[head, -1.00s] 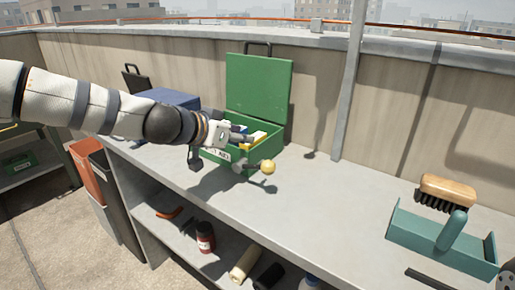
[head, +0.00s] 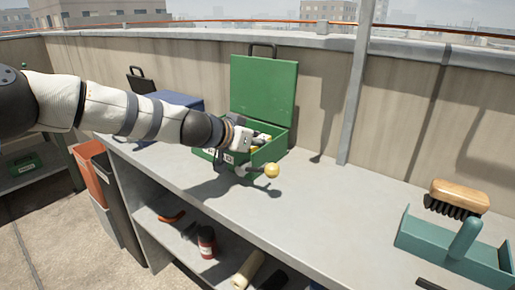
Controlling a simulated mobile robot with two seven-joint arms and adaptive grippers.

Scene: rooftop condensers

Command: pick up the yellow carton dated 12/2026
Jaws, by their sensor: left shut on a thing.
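The green case (head: 270,153) stands on the grey counter with its lid (head: 263,90) raised. My left gripper (head: 256,144) reaches into the case from the left, low over its opening, and is shut. A small bit of a yellow carton (head: 254,150) shows at its fingers; the gripper hides most of the carton, and no date can be read. I take the carton to be the thing between the fingers. My right gripper is not in view.
A yellow ball knob (head: 272,170) sticks out in front of the case. A blue case (head: 178,101) stands behind my left arm. A teal tray (head: 455,249) and a wooden brush (head: 459,196) are at the right. The counter's middle (head: 340,205) is clear.

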